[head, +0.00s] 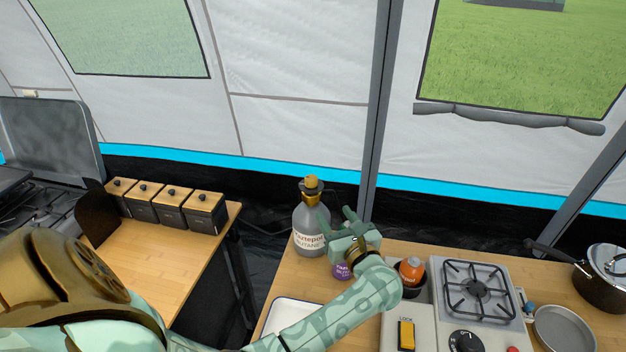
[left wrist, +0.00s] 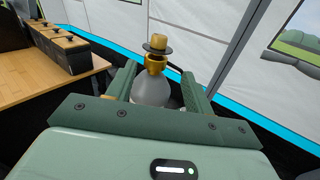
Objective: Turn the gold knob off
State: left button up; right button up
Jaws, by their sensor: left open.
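The gold knob (head: 312,182) sits on top of a grey butane bottle (head: 309,232), which stands upright on the wooden counter. In the left wrist view the gold knob (left wrist: 158,42) shows above a dark disc and a gold collar. My left gripper (head: 335,217) is open, just right of the bottle and lower than the knob. In the left wrist view the bottle's shoulder (left wrist: 153,88) lies between the two green fingers of the left gripper (left wrist: 154,82), with the knob beyond and above them. I cannot tell whether the fingers touch the bottle. My right gripper is not in view.
A small purple canister (head: 342,271) stands beside the bottle, partly behind my arm. A gas stove (head: 477,287) with an orange canister (head: 411,270) is to the right. A pot (head: 604,280) and pan (head: 564,329) are farther right. Several black boxes (head: 173,205) stand on the left table.

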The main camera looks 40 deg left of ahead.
aim_at(314, 184)
pick_arm(q)
jog(key=x, duration=1.5)
jog(key=shift+a, duration=0.2)
jog(key=shift+r, duration=0.1)
jog(key=shift+c, duration=0.3)
jog(key=c, duration=0.9)
